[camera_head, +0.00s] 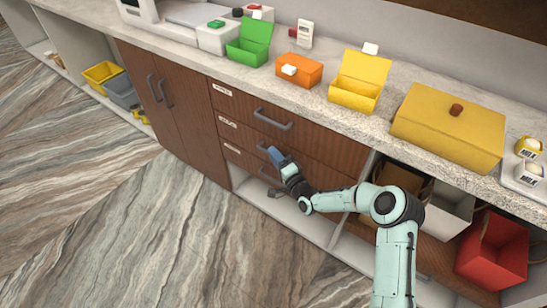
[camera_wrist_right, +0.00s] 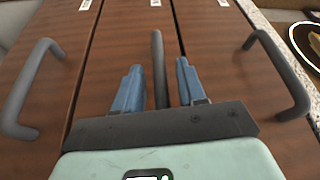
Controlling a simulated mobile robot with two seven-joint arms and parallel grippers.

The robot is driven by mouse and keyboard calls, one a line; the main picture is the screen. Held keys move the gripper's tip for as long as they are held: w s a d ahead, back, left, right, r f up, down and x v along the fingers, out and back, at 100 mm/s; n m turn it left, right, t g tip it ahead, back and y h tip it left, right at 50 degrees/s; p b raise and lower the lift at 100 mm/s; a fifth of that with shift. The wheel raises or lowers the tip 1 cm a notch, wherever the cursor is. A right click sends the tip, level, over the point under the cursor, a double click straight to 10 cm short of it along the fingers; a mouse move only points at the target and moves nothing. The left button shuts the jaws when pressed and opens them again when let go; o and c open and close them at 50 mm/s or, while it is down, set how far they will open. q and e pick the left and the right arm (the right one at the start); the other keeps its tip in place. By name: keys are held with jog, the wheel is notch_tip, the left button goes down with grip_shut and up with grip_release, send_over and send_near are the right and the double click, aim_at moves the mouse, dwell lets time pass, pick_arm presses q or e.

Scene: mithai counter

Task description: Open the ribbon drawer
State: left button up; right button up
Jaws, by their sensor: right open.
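Three stacked brown wooden drawers have dark grey bar handles and small white labels, too small to read, so I cannot tell which one is the ribbon drawer. The top drawer (camera_head: 330,143) and the others look shut. My right gripper (camera_head: 275,156) is open at the middle drawer. In the right wrist view its blue fingers (camera_wrist_right: 157,85) stand on either side of the middle handle (camera_wrist_right: 157,60), with gaps visible. The bottom handle (camera_wrist_right: 30,85) is left of the fingers and the top handle (camera_wrist_right: 285,75) is right. My left gripper is out of view.
The stone counter (camera_head: 305,98) above holds a green box (camera_head: 249,52), an orange box (camera_head: 299,75), an open yellow box (camera_head: 358,95) and a large lidded yellow box (camera_head: 440,128). Open shelves with a red bin (camera_head: 492,250) are at right. The floor in front is clear.

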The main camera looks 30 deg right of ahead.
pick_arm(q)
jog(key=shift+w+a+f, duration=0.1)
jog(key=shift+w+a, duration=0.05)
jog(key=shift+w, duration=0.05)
pick_arm(e)
jog(key=shift+w, duration=0.4)
grip_shut()
jog(key=shift+a, duration=0.15)
